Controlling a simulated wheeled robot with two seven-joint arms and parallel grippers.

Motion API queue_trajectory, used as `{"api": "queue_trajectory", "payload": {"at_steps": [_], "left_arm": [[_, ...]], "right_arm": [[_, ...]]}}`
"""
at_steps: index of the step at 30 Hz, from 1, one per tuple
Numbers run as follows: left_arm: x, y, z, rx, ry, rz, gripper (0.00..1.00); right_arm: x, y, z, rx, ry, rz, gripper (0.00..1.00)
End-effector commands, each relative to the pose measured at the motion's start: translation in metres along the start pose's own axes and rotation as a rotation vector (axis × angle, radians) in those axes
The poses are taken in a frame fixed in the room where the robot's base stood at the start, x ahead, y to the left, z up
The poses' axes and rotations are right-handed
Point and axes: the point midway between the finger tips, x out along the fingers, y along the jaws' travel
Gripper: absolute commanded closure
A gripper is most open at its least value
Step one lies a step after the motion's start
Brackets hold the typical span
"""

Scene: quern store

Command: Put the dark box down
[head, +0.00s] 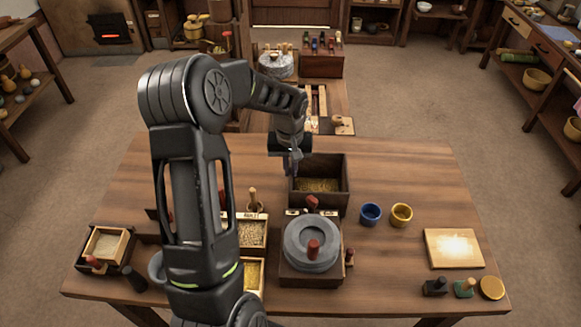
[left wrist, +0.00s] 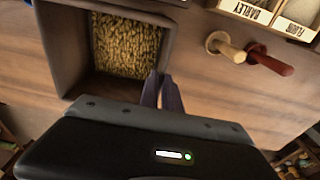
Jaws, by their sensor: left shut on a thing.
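The dark box (head: 341,170) is a square, open-topped wooden box with yellow grain inside, behind the round millstone in the head view. Its rim (left wrist: 168,45) and grain fill the upper left of the left wrist view. My left gripper (head: 293,168) comes down at the box's left wall. In the left wrist view its two fingers (left wrist: 163,92) are close together on the wall near one corner, shut on it. The box looks level. Whether its underside touches the table (head: 410,170) cannot be told. My right gripper is not in view.
The quern (head: 312,246) stands just in front of the box. A blue cup (head: 370,214) and a yellow cup (head: 401,214) stand to its right. Labelled grain trays (head: 251,232) lie to the left, partly behind my arm. The table's back right is clear.

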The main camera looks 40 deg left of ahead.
Motion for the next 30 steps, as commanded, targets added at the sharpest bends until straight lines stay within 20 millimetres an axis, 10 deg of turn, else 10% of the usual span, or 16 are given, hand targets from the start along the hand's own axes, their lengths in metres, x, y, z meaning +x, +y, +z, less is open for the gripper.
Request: {"api": "queue_trajectory", "payload": {"at_steps": [12,20,30], "left_arm": [[0.0068,0.0005,0.0000,0.000,0.003,0.001,1.00],[0.0057,0.0000,0.0005,0.000,0.001,0.000,0.72],[0.0026,-0.0001,0.0001,0.000,0.001,0.000,0.71]], "right_arm": [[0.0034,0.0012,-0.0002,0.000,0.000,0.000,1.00],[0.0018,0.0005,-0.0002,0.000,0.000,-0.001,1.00],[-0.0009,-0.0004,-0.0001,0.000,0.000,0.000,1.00]]}}
